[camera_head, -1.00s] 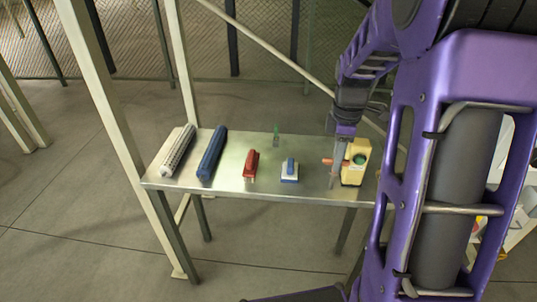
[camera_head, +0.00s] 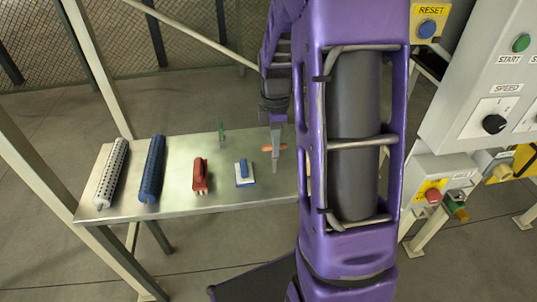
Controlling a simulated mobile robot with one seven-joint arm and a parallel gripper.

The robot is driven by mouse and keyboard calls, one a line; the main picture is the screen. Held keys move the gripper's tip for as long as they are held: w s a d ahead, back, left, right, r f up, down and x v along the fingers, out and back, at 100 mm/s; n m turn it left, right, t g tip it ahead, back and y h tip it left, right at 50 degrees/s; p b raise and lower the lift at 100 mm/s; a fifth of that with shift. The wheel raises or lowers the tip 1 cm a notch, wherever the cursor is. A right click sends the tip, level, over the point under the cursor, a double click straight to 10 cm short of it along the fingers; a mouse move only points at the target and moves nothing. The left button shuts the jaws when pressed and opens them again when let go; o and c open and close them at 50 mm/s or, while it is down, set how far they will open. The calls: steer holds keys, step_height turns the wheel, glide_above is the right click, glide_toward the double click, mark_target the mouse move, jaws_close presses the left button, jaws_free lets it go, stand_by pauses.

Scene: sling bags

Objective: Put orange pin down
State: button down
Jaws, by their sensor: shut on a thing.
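The orange pin (camera_head: 268,148) is a small orange piece at my gripper, over the right part of the metal table (camera_head: 215,183). My gripper (camera_head: 276,160) points down and is shut on the orange pin, which sticks out to both sides of the fingers. I cannot tell whether the pin touches the table. My purple arm hides the table's right end.
On the table are a perforated white roller (camera_head: 111,173), a blue roller (camera_head: 152,169), a red tool (camera_head: 200,175), a blue-and-white tool (camera_head: 244,173) and a small green item (camera_head: 221,135). A control panel (camera_head: 480,80) stands at the right. Bare table lies between the tools.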

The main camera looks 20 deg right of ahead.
steer(key=shift+f, duration=1.95)
steer(key=shift+f+b, duration=0.2)
steer(key=shift+b, duration=0.1)
steer(key=c, duration=0.8)
jaws_free()
steer(key=shift+r, duration=0.1)
step_height(320, 180, up, 8)
steer(key=shift+f+p, duration=0.1)
steer(key=shift+p, duration=0.35)
